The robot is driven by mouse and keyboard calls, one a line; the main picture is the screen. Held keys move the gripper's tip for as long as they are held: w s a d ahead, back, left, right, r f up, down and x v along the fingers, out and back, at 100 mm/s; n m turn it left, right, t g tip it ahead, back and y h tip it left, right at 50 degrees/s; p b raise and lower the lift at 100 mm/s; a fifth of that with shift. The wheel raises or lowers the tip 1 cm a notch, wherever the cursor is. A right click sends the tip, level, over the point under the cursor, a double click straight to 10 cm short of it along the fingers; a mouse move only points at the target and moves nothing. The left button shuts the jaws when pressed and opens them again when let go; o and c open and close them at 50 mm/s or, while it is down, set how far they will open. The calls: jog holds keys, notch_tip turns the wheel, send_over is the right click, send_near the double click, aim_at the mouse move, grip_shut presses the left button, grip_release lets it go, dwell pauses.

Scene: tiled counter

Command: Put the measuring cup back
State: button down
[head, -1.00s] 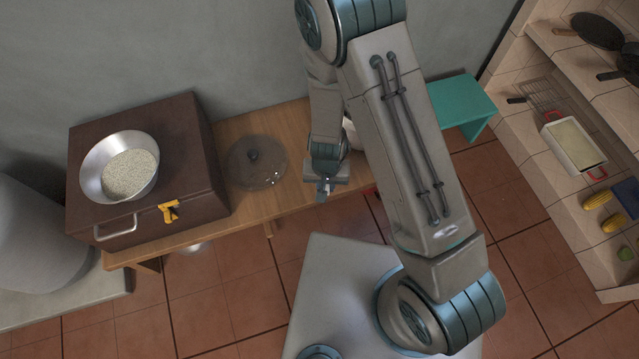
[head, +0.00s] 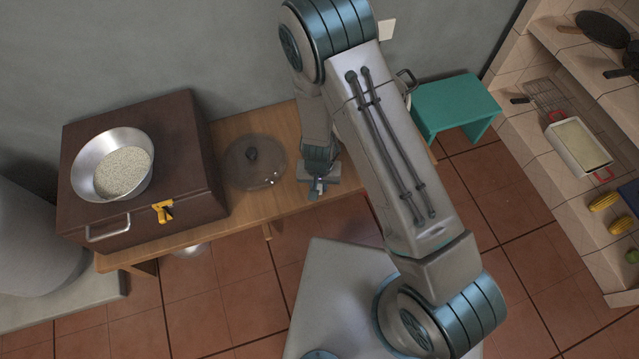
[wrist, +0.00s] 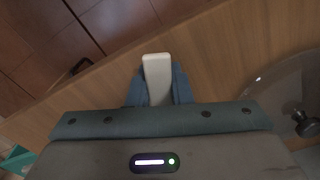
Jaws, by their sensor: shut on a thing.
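My gripper (head: 318,190) is over the wooden table, just right of the glass lid. In the wrist view its blue fingers are shut on a small white piece, which I take for part of the measuring cup (wrist: 157,68). Its pale, blunt end sticks out beyond the fingertips, over the wood. The rest of it is hidden by the gripper, so I cannot tell its full shape or whether it touches the table. In the head view the held piece is too small to make out.
A glass lid (head: 255,170) lies on the wooden table (head: 225,222). A brown box (head: 185,135) at the left carries a metal bowl (head: 84,165) of grain and has a yellow latch (head: 163,211). A teal stool (head: 455,103) stands at the right. My arm hides the table's right part.

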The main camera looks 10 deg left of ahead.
jog(key=c, duration=1.3)
grip_release()
notch_tip(320, 180, up, 12)
jog(key=p, duration=0.5)
jog(key=shift+s+r, duration=0.1)
jog(key=shift+r, duration=0.1)
jog(key=w+d+r+y, duration=0.1)
jog(key=d+r, duration=0.4)
jog(key=r, duration=0.4)
jog(key=d+r+y, duration=0.1)
jog(key=d+r, duration=0.4)
jog(key=r, duration=0.3)
jog(key=s+d+r+h, duration=0.1)
jog(key=s+d+r, duration=0.3)
jog(key=d, duration=0.3)
jog(key=s+d+r+m+t+h, duration=0.1)
jog(key=s+d+r, duration=0.3)
jog(key=d+r, duration=0.3)
jog(key=shift+d+r+m, duration=0.15)
jog(key=shift+d+m, duration=0.1)
jog(key=shift+m, duration=0.05)
